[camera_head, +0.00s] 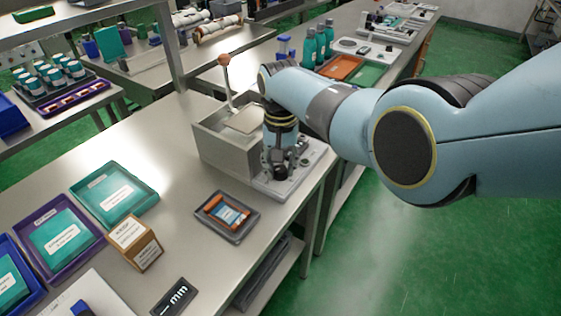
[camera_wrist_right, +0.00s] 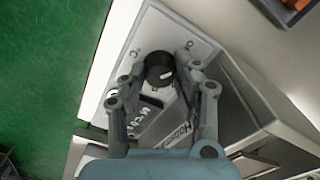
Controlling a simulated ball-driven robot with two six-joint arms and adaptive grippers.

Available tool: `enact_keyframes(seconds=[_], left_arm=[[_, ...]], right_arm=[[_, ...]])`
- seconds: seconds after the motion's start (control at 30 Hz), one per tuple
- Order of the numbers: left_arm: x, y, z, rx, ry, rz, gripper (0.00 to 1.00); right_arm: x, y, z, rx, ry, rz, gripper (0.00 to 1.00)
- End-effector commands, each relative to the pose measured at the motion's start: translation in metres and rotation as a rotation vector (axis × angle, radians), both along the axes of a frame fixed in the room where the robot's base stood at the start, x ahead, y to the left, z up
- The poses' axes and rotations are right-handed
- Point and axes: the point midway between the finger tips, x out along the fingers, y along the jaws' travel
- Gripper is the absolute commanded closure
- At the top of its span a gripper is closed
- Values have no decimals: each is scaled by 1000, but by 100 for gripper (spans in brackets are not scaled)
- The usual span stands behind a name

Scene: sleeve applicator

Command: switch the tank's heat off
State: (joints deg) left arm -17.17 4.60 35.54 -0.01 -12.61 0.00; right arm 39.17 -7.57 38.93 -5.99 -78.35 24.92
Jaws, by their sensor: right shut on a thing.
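The tank (camera_head: 222,155) is a square grey metal box on the bench, with a lever (camera_head: 226,85) topped by an orange ball standing at it. Its control panel (camera_head: 292,182) is a pale plate on the tank's right side. In the right wrist view the panel (camera_wrist_right: 155,30) carries a round black knob (camera_wrist_right: 159,72) with a white mark. My right gripper (camera_head: 282,168) points down over the panel, its fingers on both sides of the knob and shut on it. The gripper hides the knob in the head view. My left gripper is out of view.
A dark tray (camera_head: 240,230) with an orange-edged item lies on the bench in front of the tank. Teal (camera_head: 100,180) and purple (camera_head: 45,210) trays and a cardboard box (camera_head: 135,243) stand at left. Teal bottles (camera_head: 309,48) stand on the bench behind.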

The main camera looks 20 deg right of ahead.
Motion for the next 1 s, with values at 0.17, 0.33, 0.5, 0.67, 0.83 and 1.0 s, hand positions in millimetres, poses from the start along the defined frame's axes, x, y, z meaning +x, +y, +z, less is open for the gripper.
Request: enact_keyframes(seconds=[0.17,0.33,0.5,0.67,0.83,1.0], left_arm=[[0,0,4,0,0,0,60],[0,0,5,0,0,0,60],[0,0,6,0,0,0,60],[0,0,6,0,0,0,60],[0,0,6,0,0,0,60],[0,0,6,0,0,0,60]], right_arm=[[1,0,1,0,-1,90,100],[1,0,1,-1,-2,143,100],[1,0,1,-1,-2,165,100],[1,0,0,-1,-2,169,100],[1,0,0,-1,-2,168,100],[1,0,0,-1,-2,167,60]])
